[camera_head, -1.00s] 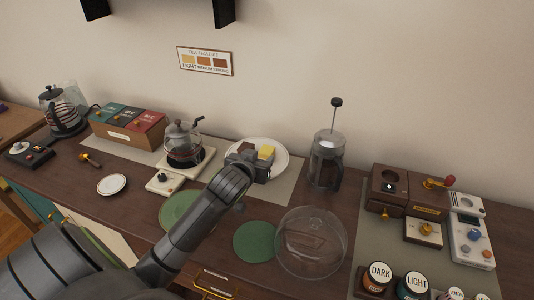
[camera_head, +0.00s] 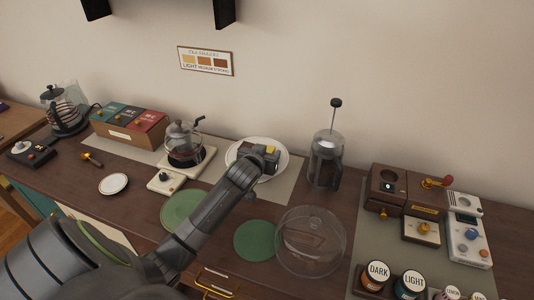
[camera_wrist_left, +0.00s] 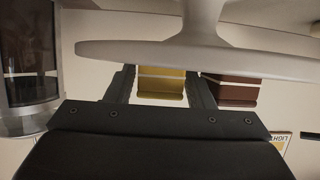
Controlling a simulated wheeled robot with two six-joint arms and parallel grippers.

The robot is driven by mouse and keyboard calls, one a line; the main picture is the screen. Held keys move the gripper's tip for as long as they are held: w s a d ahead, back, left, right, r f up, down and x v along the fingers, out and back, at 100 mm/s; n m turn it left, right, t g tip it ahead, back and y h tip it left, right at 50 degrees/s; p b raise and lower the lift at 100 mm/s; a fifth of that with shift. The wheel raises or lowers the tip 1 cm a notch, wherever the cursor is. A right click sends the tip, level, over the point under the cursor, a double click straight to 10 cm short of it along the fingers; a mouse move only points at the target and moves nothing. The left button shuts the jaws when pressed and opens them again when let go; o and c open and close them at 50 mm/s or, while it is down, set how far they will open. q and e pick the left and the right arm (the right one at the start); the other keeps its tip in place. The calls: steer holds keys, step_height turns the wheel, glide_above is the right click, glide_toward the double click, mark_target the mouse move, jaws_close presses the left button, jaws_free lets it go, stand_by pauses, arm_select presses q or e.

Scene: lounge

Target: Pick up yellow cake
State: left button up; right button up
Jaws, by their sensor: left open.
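The yellow cake (camera_head: 271,149) sits on a white raised plate (camera_head: 285,160) near the back of the counter, partly hidden by my left gripper (camera_head: 263,159). In the left wrist view, which looks upside down, the yellow cake (camera_wrist_left: 161,88) shows between the two open fingers of my left gripper (camera_wrist_left: 160,84). I cannot tell whether either finger touches it. A brown cake (camera_wrist_left: 232,91) is beside it, just outside the right finger. The plate's white edge (camera_wrist_left: 250,65) crosses the upper wrist view. My right gripper is not in view.
A glass French press (camera_head: 326,160) stands right of the plate, and a glass coffee pot (camera_head: 184,148) stands left. A clear dome (camera_head: 310,240) and green round mats (camera_head: 255,241) lie in front. The wall is close behind.

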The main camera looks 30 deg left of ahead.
arm_select(q)
steer(key=c, duration=0.7)
steer(key=shift+c, duration=0.2)
